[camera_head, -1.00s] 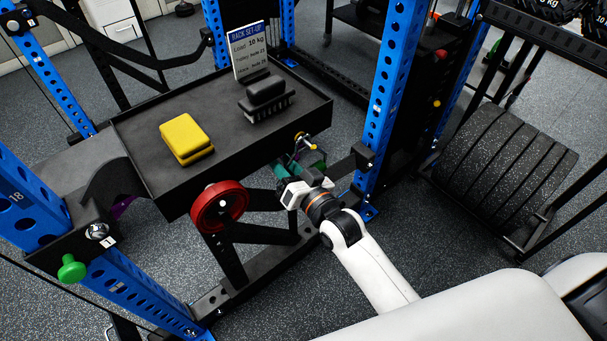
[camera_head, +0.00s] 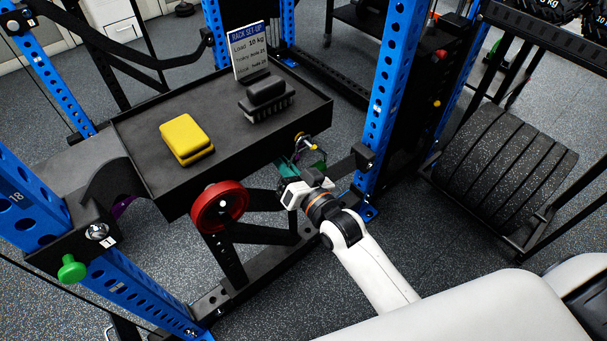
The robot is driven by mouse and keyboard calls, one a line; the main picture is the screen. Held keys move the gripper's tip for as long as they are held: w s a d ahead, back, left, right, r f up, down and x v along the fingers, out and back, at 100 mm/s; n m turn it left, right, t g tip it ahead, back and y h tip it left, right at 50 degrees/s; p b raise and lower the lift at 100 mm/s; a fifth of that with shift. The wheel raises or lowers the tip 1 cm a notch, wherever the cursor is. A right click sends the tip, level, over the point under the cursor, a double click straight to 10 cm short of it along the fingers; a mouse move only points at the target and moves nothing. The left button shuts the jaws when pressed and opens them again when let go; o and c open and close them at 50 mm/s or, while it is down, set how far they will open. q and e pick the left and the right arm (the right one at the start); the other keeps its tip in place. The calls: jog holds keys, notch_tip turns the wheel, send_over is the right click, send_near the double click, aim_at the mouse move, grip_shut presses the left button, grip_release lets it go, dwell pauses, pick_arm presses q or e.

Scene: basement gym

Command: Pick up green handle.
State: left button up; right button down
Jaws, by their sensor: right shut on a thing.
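My right gripper (camera_head: 300,168) is at the right end of the black tray's front side, reaching in from the lower right. It is shut on the green handle (camera_head: 316,158), a dark teal-green piece partly hidden by the fingers and wrist. A yellow-tipped peg (camera_head: 306,142) sticks out by the handle, close to the tray's side. I cannot tell whether the handle still touches the peg. My left gripper is not in view.
The black tray (camera_head: 215,175) holds a yellow block (camera_head: 186,138), a black brush (camera_head: 265,98) and a sign (camera_head: 249,50). A red disc (camera_head: 219,206) is on its front. Blue uprights (camera_head: 392,90) stand either side; a green knob (camera_head: 72,268) is at left. Plates stand right.

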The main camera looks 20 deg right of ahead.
jog(key=shift+r, duration=0.1)
dwell(0.7)
